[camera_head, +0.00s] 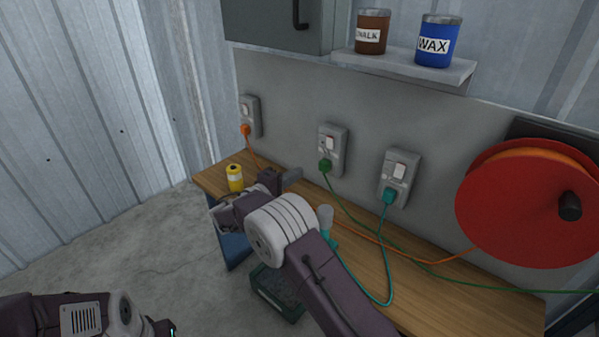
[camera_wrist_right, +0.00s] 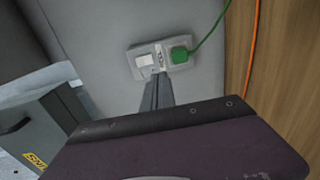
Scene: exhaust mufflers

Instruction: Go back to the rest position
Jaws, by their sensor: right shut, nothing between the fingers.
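My right arm reaches in from the bottom of the head view over the wooden bench. Its gripper (camera_head: 291,175) is near the wall, below and left of the middle socket (camera_head: 332,148). The fingers are shut and empty. In the right wrist view the shut fingertips (camera_wrist_right: 157,92) point at a socket with a green plug (camera_wrist_right: 180,54) in it. They appear just in front of it; I cannot tell the exact gap. Part of my left arm shows at the bottom left of the head view, but its gripper fingers are not visible.
An orange plug (camera_head: 245,130) and a teal plug (camera_head: 389,197) sit in the other sockets. Cords trail over the bench (camera_head: 470,303). A yellow can (camera_head: 235,177) stands at its left end. A red cable reel (camera_head: 510,205) is at right. A shelf (camera_head: 405,66) holds two tins.

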